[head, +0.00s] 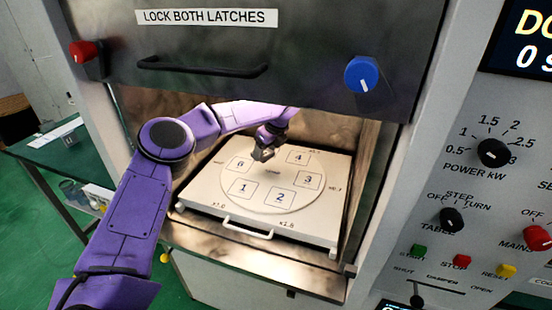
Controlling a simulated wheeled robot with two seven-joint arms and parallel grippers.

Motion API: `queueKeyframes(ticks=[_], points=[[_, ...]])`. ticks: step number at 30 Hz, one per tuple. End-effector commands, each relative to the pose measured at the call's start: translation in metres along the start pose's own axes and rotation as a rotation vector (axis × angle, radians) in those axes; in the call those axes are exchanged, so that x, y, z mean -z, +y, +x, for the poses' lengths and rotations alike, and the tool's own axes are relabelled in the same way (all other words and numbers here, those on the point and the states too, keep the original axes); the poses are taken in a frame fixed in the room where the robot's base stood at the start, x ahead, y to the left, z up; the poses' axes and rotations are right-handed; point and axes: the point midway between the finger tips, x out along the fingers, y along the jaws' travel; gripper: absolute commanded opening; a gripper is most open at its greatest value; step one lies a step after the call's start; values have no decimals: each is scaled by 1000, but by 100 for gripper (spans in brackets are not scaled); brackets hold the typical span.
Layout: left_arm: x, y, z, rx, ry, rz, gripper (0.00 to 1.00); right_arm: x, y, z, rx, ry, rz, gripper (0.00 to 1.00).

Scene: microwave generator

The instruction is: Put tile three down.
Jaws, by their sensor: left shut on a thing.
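My left gripper (264,150) is inside the open chamber, above the back middle of a round cream plate. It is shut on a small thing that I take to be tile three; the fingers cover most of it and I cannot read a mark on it. The round plate (262,191) lies on a pull-out tray (205,207) and bears outlined squares numbered 1, 2, 3, 4 and 6. Square 3 (308,180) is at the right of the plate, apart from the gripper, and looks bare. My left arm hides part of the plate's back. My right gripper is not in view.
The raised door (250,60), with a black handle, a red latch knob (83,51) and a blue one (361,74), hangs over the opening. Chamber walls flank the tray. A control panel (480,200) stands at the right, a green table (75,160) at the left.

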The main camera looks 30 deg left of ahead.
Motion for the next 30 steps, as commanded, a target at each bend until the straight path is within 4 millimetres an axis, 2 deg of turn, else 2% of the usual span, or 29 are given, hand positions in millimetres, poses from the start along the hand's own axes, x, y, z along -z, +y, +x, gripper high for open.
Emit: queueKeyframes(ticks=[2, 6, 11, 16, 30], points=[[10, -14, 14, -6, -1, 1, 27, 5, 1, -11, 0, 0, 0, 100], [20, -29, 29, -1, 0, 1, 27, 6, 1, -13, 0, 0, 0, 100], [30, -39, 40, -2, 1, 4, 27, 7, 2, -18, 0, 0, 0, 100], [39, -38, 65, -1, 2, 4, 27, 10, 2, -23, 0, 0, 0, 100], [42, -38, 73, 1, 1, 3, 27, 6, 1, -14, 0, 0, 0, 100]])
